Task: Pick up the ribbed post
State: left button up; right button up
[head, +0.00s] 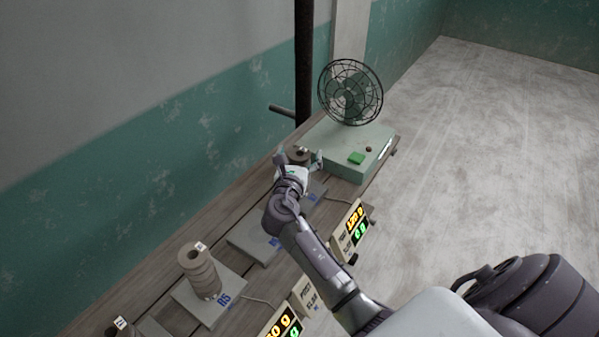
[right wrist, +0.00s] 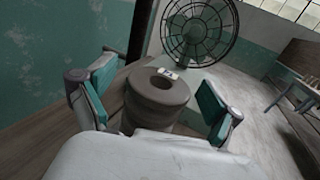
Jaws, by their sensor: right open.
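A brown-grey ribbed post (head: 298,152) with a hollow top and a small white tag stands near the far end of the bench, partly hidden by my right gripper (head: 299,162). In the right wrist view the post (right wrist: 157,95) stands upright between the two open, teal-padded fingers, and a gap shows on each side. My right gripper is open and not shut on it. A second, similar ribbed post (head: 202,273) stands on a grey plate nearer the front. My left gripper is out of view.
A fan (head: 350,92) on a pale green box (head: 345,160) stands just beyond the post. A dark vertical pole (head: 304,60) rises behind the bench. Grey plates (head: 250,238) and lit digital displays (head: 355,215) line the bench.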

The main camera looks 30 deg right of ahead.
grip_shut()
dwell(0.3)
jog(key=shift+r, duration=0.1)
